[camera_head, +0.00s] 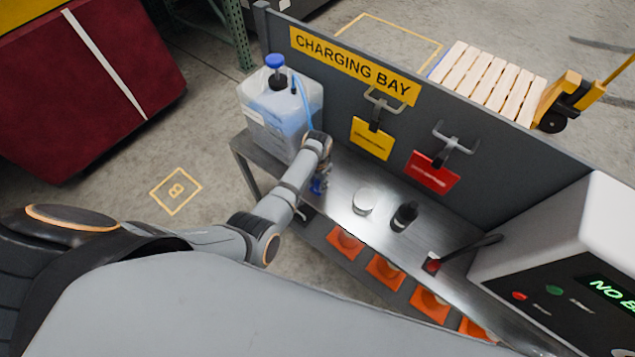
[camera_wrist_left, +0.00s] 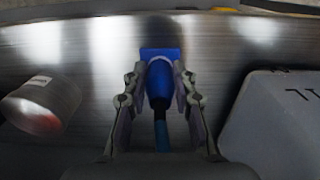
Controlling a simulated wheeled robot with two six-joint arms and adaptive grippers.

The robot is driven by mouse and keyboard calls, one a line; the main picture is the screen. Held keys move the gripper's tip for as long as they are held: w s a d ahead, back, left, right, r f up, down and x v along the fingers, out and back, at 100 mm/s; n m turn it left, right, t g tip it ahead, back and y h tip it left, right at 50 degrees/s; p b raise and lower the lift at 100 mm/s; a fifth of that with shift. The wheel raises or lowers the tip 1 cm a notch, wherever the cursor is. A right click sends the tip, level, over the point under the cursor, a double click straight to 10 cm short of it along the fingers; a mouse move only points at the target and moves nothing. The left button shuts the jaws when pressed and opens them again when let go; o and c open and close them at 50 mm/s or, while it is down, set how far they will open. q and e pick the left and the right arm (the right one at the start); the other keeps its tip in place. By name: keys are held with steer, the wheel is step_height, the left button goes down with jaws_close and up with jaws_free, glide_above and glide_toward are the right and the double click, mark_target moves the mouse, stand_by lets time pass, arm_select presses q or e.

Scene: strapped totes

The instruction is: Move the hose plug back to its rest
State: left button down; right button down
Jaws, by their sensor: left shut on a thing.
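The hose plug (camera_wrist_left: 160,82) is blue with a wider flat end, and a blue hose runs back from it between the fingers in the left wrist view. My left gripper (camera_wrist_left: 160,100) is shut on the plug. In the head view my left gripper (camera_head: 318,184) is over the left end of the metal bench, just right of the jug, and mostly hidden by my wrist. The translucent jug (camera_head: 275,118) with a blue cap stands at the bench's left end, with the blue hose (camera_head: 304,98) rising beside its cap. I cannot make out the plug's rest. My right gripper is not in view.
A charger box (camera_head: 560,270) is at right. Yellow (camera_head: 371,138) and red (camera_head: 432,171) tags hang on the panel.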

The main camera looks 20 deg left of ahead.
arm_select(q)
steer(key=shift+f, duration=0.2)
steer(key=c, duration=1)
jaws_free()
step_height(320, 180, up, 12)
